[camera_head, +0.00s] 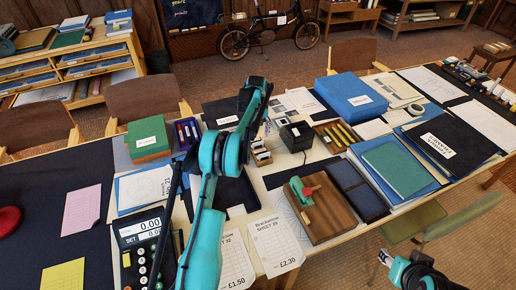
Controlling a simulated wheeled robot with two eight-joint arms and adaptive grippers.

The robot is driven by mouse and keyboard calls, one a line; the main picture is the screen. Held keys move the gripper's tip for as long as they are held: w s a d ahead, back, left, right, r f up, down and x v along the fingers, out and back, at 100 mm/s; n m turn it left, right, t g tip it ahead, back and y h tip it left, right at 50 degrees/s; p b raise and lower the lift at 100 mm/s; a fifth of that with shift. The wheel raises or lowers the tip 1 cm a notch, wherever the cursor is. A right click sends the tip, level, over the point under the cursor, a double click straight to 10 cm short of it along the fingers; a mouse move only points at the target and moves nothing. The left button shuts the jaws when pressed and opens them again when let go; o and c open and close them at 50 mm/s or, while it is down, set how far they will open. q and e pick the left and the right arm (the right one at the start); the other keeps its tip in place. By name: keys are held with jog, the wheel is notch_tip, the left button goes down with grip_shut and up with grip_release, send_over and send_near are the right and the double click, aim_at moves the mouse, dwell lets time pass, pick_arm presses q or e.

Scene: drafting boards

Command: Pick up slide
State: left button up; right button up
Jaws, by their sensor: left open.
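My left arm rises from the bottom edge, and its gripper (263,124) hangs over the middle of the table. It is open, small and partly hidden by my arm. Below its tip is a small wooden holder (262,158) with several white-topped pieces standing in it. These may be slides, but they are too small to tell. I see no gap closed on anything. My right gripper (386,258) is at the lower right, off the table's front edge; its jaw state is unclear.
A black box (297,137) and a tray of yellow pieces (337,136) stand right of the holder. A wooden block with a green tool (318,208) lies nearer. A calculator-like scale (141,236), green box (147,138) and blue box (350,97) also crowd the table.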

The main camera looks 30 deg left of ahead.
aim_at(258, 143)
pick_arm(q)
jog(key=f, duration=0.1)
jog(key=f+b, duration=0.1)
jog(key=f, duration=0.1)
jog(key=f+b, duration=0.1)
jog(key=shift+w+d+f, duration=0.1)
jog(key=shift+d+f, duration=0.15)
jog(key=shift+f, duration=0.55)
jog(key=shift+r, duration=0.15)
jog(key=shift+c, duration=0.9)
jog(key=c, duration=0.7)
